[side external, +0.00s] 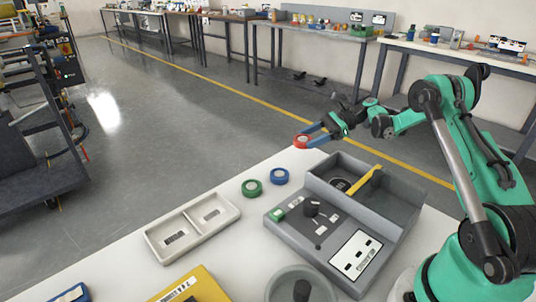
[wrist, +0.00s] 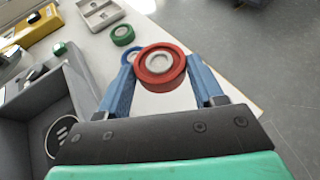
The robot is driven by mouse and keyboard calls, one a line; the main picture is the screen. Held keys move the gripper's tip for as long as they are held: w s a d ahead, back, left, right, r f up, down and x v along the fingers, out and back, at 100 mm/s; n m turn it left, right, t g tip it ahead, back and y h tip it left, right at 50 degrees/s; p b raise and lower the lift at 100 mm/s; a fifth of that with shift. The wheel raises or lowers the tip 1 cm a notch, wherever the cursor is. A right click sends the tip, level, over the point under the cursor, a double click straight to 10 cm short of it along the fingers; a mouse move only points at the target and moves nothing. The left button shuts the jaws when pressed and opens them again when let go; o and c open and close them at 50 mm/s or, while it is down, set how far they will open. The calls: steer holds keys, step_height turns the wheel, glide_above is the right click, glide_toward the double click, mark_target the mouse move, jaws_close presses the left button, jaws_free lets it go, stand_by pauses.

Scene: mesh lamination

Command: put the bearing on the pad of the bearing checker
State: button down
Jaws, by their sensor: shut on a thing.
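My gripper (wrist: 160,80) has blue fingers and is shut on a red ring-shaped bearing (wrist: 158,62) with a pale centre. In the side external view the red bearing (side external: 301,141) is held above the far corner of the white table, clear of its surface. The grey bearing checker (side external: 330,228) stands on the table, to the right of and nearer than the held bearing. It has a dark knob, a label plate and a rear bin with a yellow bar.
A green ring (side external: 252,188) and a blue ring (side external: 280,177) lie on the table left of the checker. A pale two-compartment tray (side external: 193,226) is further left. A yellow box (side external: 190,286) and a round grey dish (side external: 300,275) are at the front.

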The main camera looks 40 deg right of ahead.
mark_target(309, 163)
step_height(309, 163, down, 6)
steer(key=shift+r, duration=0.1)
steer(key=shift+c, duration=0.6)
jaws_free()
